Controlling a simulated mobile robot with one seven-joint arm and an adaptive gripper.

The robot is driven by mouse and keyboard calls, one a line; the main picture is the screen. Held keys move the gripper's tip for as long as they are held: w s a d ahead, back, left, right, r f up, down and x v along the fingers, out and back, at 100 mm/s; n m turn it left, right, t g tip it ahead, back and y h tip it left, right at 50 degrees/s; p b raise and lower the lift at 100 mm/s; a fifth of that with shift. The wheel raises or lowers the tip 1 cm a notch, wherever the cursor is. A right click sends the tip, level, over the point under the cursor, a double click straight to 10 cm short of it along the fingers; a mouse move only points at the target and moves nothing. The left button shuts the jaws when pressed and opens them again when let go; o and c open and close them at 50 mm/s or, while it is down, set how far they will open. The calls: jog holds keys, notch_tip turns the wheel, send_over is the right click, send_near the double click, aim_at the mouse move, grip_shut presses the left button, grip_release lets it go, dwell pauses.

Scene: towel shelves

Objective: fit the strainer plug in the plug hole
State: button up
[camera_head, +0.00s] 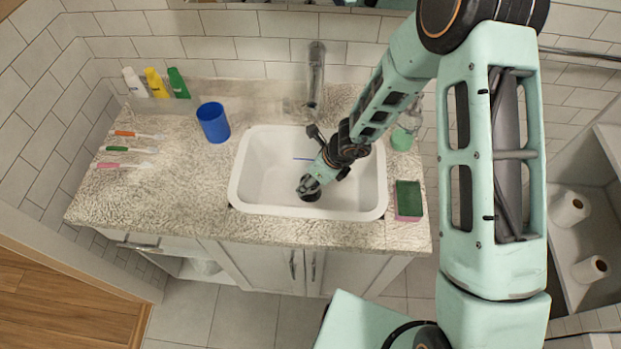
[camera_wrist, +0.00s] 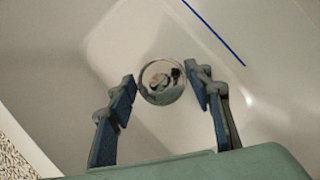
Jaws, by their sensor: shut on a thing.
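The strainer plug (camera_wrist: 162,82) is a shiny round metal piece between the two fingers of my gripper (camera_wrist: 164,88) in the wrist view. My gripper is shut on its sides. In the head view my gripper (camera_head: 309,186) reaches down into the white sink (camera_head: 262,170), low over the front middle of its floor. A dark round spot (camera_head: 311,196) shows just under the fingertips there; I cannot tell whether it is the plug or the plug hole. The plug hole is not clearly visible in the wrist view, and whether the plug touches it is unclear.
A thin blue stick (camera_wrist: 213,32) lies in the sink. The faucet (camera_head: 316,75) stands behind it. A blue cup (camera_head: 213,122) is to the left, a green sponge (camera_head: 408,197) and a soap bottle (camera_head: 404,132) to the right. Several toothbrushes and tubes are farther left.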

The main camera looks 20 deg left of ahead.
jog(key=shift+f+b, duration=1.65)
jog(key=shift+b, duration=0.2)
jog(key=o, duration=1.2)
jog(key=shift+d+r, duration=0.1)
jog(key=shift+r, duration=0.05)
jog(key=v, duration=1.1)
jog(key=shift+r, duration=0.3)
jog(key=shift+d, duration=0.15)
